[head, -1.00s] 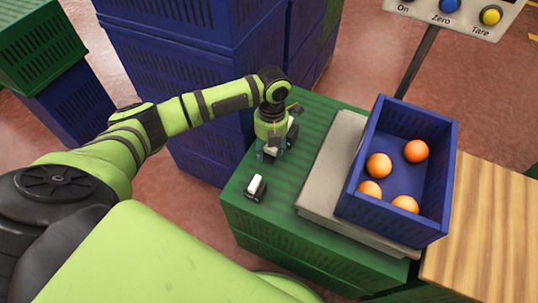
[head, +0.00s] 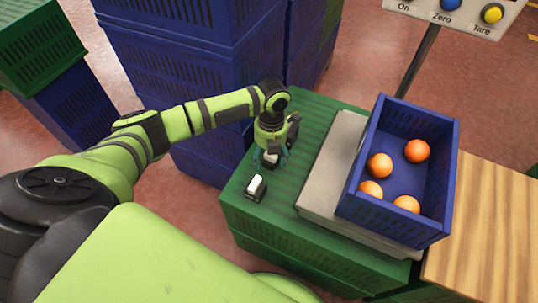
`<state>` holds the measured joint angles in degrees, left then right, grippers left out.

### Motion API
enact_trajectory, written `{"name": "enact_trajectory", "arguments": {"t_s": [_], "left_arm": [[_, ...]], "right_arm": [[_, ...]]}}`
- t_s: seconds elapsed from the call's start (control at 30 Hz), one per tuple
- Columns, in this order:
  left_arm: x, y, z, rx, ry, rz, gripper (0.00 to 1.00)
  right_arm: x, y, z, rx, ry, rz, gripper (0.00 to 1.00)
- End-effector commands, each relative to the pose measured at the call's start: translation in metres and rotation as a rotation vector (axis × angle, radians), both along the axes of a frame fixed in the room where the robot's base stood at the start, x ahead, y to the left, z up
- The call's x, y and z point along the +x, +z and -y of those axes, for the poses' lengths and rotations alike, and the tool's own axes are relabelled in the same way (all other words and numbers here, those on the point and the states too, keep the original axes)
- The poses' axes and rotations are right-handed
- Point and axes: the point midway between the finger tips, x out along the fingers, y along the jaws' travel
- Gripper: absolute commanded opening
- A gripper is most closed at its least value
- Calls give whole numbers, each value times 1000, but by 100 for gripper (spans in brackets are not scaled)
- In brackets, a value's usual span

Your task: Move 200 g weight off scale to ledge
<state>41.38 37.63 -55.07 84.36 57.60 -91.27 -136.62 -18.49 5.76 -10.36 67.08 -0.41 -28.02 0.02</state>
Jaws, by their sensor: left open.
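A small black block with a white top (head: 256,187) stands on the green ledge (head: 240,205) left of the scale. My left gripper (head: 270,163) points down over the ledge, just behind that block, with its fingers open. A second small dark and white piece (head: 271,158) shows between the fingers, low near the ledge; the fingers partly hide it, and no marking is readable. The grey scale plate (head: 320,180) carries a blue crate (head: 393,215), and I see no weight on its bare part. My right gripper is not in view.
Several oranges (head: 417,151) lie in the blue crate. A wooden surface (head: 480,220) is at the right, and a post with a button panel (head: 450,14) rises behind. Stacked blue crates (head: 190,70) stand behind my left arm. The ledge's front left is clear.

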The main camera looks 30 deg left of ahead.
Motion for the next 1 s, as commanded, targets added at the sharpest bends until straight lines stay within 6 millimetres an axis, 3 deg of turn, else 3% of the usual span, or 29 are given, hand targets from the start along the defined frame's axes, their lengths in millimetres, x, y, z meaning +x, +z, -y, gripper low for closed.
{"name": "enact_trajectory", "arguments": {"t_s": [0.17,0.6,0.8,1.0], "left_arm": [[3,19,0,-1,1,4,68],[12,106,-1,-1,1,3,68],[13,121,-1,-1,1,0,68],[13,123,-1,0,1,0,68]], "right_arm": [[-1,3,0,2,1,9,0],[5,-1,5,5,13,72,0],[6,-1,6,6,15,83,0],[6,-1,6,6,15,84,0]]}}
